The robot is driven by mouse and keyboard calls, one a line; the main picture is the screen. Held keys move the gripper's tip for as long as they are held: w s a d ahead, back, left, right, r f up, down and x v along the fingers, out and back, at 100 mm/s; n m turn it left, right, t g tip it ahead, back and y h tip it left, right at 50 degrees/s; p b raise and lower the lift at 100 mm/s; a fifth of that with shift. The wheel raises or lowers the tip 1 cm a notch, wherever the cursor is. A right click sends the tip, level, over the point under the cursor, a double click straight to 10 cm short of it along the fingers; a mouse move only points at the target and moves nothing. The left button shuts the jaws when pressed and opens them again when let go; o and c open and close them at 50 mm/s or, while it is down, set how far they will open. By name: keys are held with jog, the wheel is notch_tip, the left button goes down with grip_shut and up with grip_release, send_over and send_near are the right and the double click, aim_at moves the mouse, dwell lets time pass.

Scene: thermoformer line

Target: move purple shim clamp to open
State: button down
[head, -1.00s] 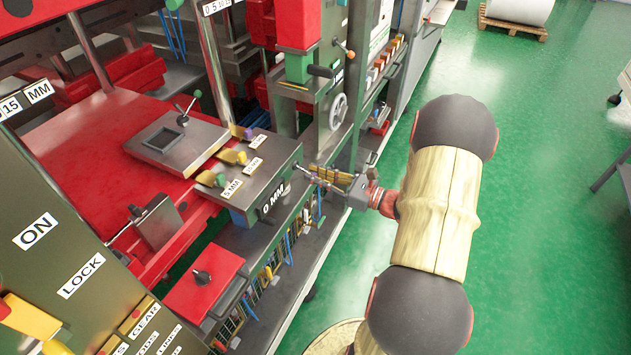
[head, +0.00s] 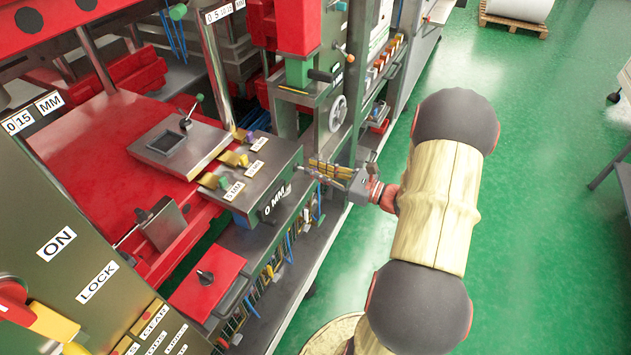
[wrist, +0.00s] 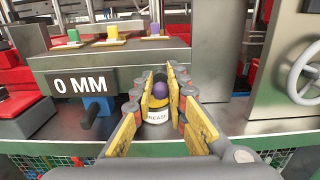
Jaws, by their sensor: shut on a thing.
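The purple shim clamp (head: 250,137) is the farthest of three clamps in a row on top of the grey 0 MM block (head: 283,168). It is small, with a yellow base by it; its exact position is hard to read. In the wrist view the block's front (wrist: 130,75) stands ahead and left. My gripper (head: 325,168) is off the block's right side, apart from the clamp. In the wrist view, its yellow-padded fingers (wrist: 158,100) flank a small grease container (wrist: 157,115) with a purple top and appear shut on it.
A yellow clamp (head: 233,158) and a green one (head: 212,181) share the block with the purple one. A handwheel (head: 338,112) stands behind. Green floor (head: 550,200) is clear at right.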

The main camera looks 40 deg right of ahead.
jog(key=shift+w+r, duration=0.1)
jog(key=shift+r, duration=0.45)
jog(key=shift+w+r+p, duration=0.25)
jog(key=shift+r+p, duration=0.4)
jog(key=shift+p, duration=0.15)
jog(key=c, duration=1.7)
grip_release()
jog(key=shift+a+f, duration=0.1)
jog(key=shift+f, duration=0.1)
jog(key=p+v, duration=0.1)
jog(key=v, duration=0.6)
jog(key=shift+s, duration=0.1)
